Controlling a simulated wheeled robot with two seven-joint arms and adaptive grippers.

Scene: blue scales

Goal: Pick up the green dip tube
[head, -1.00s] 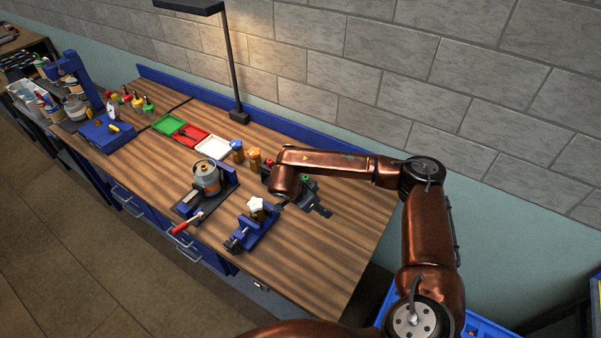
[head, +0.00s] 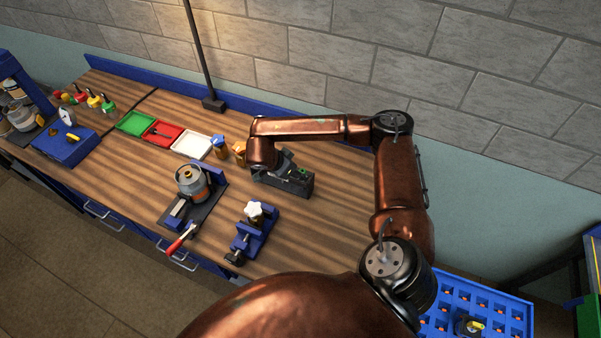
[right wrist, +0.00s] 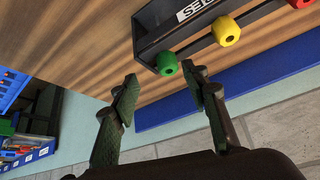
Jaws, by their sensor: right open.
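The green dip tube shows as a round green end (right wrist: 167,64) at the near corner of a dark rack (right wrist: 152,22) in the right wrist view. The rack carries white lettering ending in "ES"; the tube's shaft is hidden. In the head view the rack (head: 292,186) stands under my right forearm, with a small green spot (head: 303,171) on top. My right gripper (right wrist: 160,77) is open and empty. Its fingertips lie on either side of the green end in the picture; I cannot tell the remaining depth gap. My left gripper is not in view.
A yellow end (right wrist: 226,31) and a red end line the same rack. In the head view, a blue clamp with a white knob (head: 254,209), a canister (head: 191,182) and coloured trays (head: 190,147) stand left. The bench front right of the clamp is clear.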

